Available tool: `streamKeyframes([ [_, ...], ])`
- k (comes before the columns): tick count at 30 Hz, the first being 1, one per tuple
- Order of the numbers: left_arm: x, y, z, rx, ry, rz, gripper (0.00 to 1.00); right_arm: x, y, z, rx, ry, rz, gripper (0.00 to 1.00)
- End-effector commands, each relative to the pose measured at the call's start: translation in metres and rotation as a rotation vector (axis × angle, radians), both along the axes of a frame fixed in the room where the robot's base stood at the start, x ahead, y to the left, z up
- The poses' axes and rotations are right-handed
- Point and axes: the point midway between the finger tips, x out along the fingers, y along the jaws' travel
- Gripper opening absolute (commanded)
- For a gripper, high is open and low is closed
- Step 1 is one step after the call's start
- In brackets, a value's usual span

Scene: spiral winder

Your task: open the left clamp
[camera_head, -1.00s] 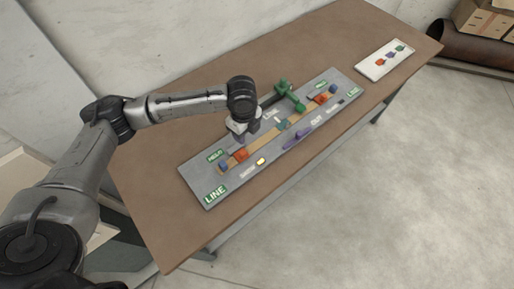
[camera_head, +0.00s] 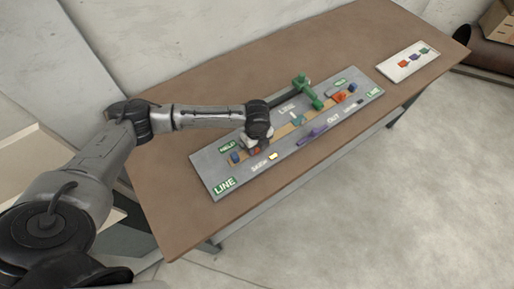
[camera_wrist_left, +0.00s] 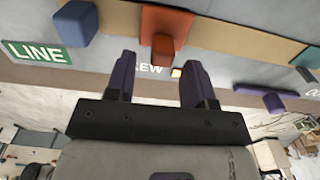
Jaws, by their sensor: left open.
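The left clamp is an orange-red piece (camera_head: 257,151) near the left end of the grey board (camera_head: 217,180), mostly hidden by my left gripper in the head view. In the left wrist view the orange clamp (camera_wrist_left: 165,25) has a block with a narrower lever pointing toward the gripper. My left gripper (camera_wrist_left: 160,62) is open, its two purple fingers on either side of the lever's line. Whether they touch it cannot be told. A blue block (camera_head: 235,157) sits just left of the clamp; it also shows in the left wrist view (camera_wrist_left: 76,24).
A tan strip runs along the board. A green crank (camera_head: 308,92), a purple piece (camera_head: 312,134) and the right orange clamp (camera_head: 340,98) stand farther right. A white tray (camera_head: 408,62) with several small coloured pieces lies at the table's far right. The front table (camera_head: 177,215) is bare.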

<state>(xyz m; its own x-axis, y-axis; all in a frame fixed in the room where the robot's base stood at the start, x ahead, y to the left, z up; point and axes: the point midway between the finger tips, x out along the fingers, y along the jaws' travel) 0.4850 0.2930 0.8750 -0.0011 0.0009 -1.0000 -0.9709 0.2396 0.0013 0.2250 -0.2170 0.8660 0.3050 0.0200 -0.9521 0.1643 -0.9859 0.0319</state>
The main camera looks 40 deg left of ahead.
Motion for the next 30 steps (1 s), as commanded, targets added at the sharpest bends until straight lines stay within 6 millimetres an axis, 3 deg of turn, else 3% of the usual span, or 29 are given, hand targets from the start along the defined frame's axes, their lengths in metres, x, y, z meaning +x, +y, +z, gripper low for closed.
streamKeyframes([
  [6,0.000,0.000,-0.017,0.000,-0.001,0.001,0.49,0.000,0.000,-0.004,-0.001,0.000,0.001,0.43],
  [18,0.000,0.000,-0.021,0.000,-0.001,0.000,0.49,0.000,-0.001,-0.004,-0.004,-0.001,0.002,0.43],
  [30,0.000,0.000,-0.021,0.000,-0.001,0.000,0.12,0.000,-0.001,-0.004,-0.004,-0.002,0.002,0.43],
])
